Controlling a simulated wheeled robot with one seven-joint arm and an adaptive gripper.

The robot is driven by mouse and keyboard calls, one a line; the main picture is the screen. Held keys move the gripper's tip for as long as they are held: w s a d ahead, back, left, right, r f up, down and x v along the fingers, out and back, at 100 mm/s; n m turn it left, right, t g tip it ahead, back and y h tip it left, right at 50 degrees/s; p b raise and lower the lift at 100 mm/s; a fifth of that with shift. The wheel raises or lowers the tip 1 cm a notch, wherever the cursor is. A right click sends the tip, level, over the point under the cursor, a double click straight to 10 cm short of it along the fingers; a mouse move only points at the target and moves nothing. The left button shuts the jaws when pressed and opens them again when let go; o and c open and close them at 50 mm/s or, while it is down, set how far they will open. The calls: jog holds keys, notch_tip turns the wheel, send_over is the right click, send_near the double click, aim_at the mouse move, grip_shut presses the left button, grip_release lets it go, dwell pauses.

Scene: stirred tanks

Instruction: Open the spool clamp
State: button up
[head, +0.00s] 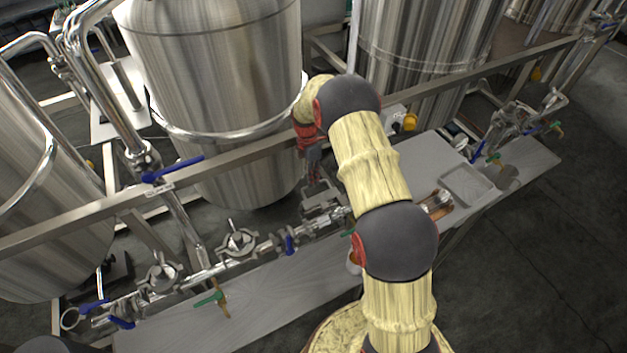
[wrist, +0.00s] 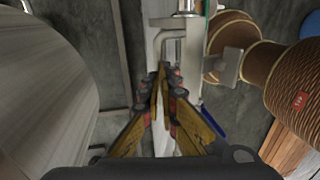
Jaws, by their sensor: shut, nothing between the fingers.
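My gripper (head: 313,172) hangs from the arm's end beside the frame rail, above the pipe line in the head view. In the wrist view its fingers (wrist: 161,76) are shut, with nothing between them. A pale metal bracket-like part (wrist: 160,42) lies just beyond the fingertips; I cannot tell whether they touch. Two round clamp-like fittings, one with a knob (head: 238,240) and one farther left (head: 163,274), sit on the pipe line. I cannot tell surely which fitting is the spool clamp. The arm hides part of the line.
Steel tanks (head: 225,90) stand behind the long frame rail (head: 250,160). Blue valve handles (head: 172,169) and a green one (head: 209,299) stick out around the pipes. The grey bench (head: 300,285) is bare along its front. Open floor (head: 560,270) lies to the right.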

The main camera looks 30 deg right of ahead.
jog(key=o, duration=0.5)
jog(key=shift+s+f, duration=0.7)
jog(key=shift+f, duration=0.15)
jog(key=shift+o, duration=0.2)
jog(key=shift+w, duration=0.1)
jog(key=shift+w+r, duration=0.1)
jog(key=shift+r, duration=0.1)
